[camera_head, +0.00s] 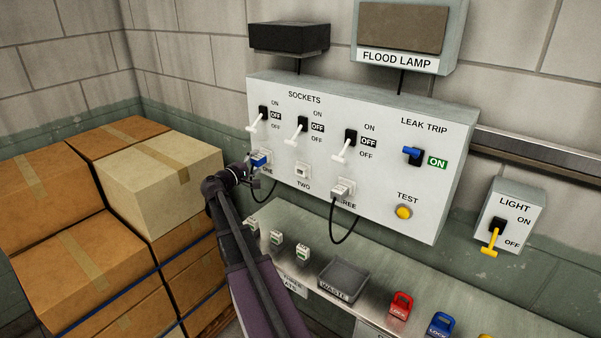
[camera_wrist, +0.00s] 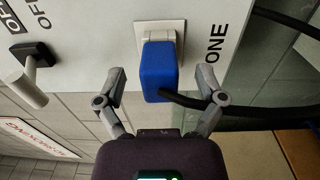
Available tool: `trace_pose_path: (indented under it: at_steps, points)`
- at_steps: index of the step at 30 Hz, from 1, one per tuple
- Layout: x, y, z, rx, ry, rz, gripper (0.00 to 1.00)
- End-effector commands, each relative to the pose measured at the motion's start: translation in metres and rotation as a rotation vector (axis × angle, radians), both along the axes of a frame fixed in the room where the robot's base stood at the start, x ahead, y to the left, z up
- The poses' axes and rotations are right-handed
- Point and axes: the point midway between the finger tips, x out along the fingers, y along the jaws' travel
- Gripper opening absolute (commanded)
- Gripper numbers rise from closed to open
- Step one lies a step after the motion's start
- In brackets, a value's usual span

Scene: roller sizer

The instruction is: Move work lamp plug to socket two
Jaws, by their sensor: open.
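The blue plug (camera_head: 260,160) sits in socket ONE on the white panel (camera_head: 430,200), with a black cable hanging from it. In the wrist view the blue plug (camera_wrist: 159,70) stands against its white socket plate (camera_wrist: 165,36) beside the word ONE. My gripper (camera_head: 250,168) is open at socket ONE. In the wrist view its fingers (camera_wrist: 160,82) stand on either side of the plug with gaps, not closed on it. Socket TWO (camera_head: 302,171) appears empty. A white plug (camera_head: 342,188) with a black cable is in socket THREE.
White-handled switches (camera_head: 300,129) jut out above the sockets. A bench below bears a WASTE tray (camera_head: 344,279), small white-green items (camera_head: 276,238) and a red padlock (camera_head: 401,305). Stacked cardboard boxes (camera_head: 150,180) stand left of my arm. A yellow-handled LIGHT switch (camera_head: 493,240) is at right.

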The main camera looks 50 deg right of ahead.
Motion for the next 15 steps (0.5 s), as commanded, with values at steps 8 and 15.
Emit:
trace_pose_path:
  at_steps: [8,15]
  points:
    - [0.0007,-0.0109,0.0003,0.000,0.000,0.000,0.89]
    - [0.0003,-0.0116,0.0003,0.000,0.000,-0.001,0.89]
